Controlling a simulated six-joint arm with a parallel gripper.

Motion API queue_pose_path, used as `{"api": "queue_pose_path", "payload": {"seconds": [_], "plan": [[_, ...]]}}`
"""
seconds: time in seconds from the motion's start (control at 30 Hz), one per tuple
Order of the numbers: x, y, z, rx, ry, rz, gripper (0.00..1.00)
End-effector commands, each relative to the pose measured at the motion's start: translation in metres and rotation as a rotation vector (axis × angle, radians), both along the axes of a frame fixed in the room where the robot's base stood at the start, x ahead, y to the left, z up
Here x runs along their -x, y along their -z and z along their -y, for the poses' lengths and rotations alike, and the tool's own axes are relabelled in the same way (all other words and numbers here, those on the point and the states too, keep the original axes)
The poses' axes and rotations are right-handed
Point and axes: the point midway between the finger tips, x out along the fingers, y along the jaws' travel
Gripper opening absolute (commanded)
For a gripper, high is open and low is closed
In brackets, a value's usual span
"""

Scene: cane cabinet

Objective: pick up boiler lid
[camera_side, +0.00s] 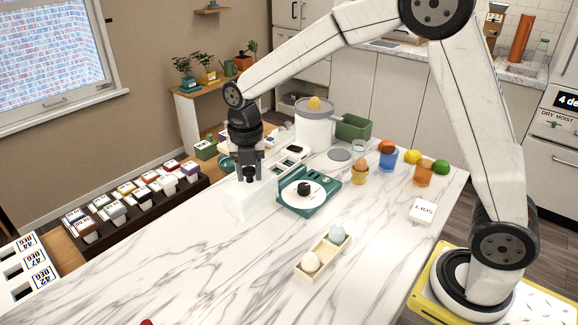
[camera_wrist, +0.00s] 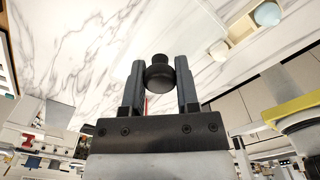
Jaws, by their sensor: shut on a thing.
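My gripper (camera_side: 250,176) points down over the left part of the marble counter. In the wrist view its two fingers (camera_wrist: 160,78) are shut on a round black knob (camera_wrist: 160,72), which I take to be the boiler lid's handle. The lid's body is pale and hard to make out against the marble. In the side view a pale, box-like shape (camera_side: 250,198) is directly below the fingers; I cannot tell whether it touches the counter. A teal appliance (camera_side: 310,202) with a white round plate and a black piece on it stands just to the right.
An egg tray (camera_side: 323,258) lies in front.

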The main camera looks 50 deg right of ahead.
Motion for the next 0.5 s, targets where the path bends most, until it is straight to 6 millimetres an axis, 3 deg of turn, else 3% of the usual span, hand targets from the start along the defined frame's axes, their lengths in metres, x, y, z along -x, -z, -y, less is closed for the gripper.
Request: {"api": "queue_pose_path", "payload": {"seconds": [0.2, 0.5], "plan": [[0.022, -0.01, 0.002, 0.0, 0.0, 0.0, 0.0], [0.034, -0.015, 0.003, -0.001, 0.0, 0.001, 0.0]]}}
